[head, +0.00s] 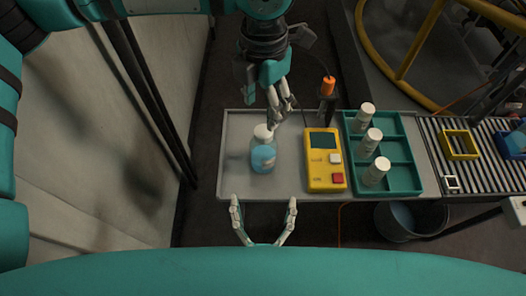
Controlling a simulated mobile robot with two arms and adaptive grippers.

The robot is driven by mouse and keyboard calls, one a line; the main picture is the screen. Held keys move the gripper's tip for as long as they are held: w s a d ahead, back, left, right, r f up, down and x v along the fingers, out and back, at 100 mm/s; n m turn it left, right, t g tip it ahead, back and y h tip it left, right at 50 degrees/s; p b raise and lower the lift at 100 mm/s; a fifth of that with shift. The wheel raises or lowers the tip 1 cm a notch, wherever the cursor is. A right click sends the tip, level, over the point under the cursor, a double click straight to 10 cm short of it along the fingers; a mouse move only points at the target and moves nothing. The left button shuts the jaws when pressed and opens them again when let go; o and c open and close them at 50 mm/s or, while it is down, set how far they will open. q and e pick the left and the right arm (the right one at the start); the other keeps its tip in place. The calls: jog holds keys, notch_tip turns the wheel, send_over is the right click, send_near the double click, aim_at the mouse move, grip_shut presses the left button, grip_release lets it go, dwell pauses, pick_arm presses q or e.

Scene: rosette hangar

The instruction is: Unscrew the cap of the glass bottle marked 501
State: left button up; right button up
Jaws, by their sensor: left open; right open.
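A glass bottle (262,156) with blue contents and a white cap (263,132) stands on the left part of the grey table (234,130). The cap is on the bottle. I cannot read any number on it. My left gripper (280,122) is open, just above and to the right of the cap in the head view; I cannot tell whether it touches it. My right gripper (264,212) is open and empty at the table's front edge, below the bottle in the picture, its fingers wide apart.
A yellow device (325,176) with a dark screen lies right of the bottle. A green tray (403,158) holds white containers (376,172). An orange-topped tool (328,86) stands behind. Farther right are a roller conveyor (456,180) and a bucket (404,222). Table space left of the bottle is clear.

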aim_at(264, 146)
jog(key=w, duration=1.4)
jog(key=shift+w+f, duration=0.1)
jog(key=shift+w, duration=0.05)
grip_shut()
pick_arm(q)
jog(key=shift+s+d, duration=0.15)
jog(key=shift+f, duration=4)
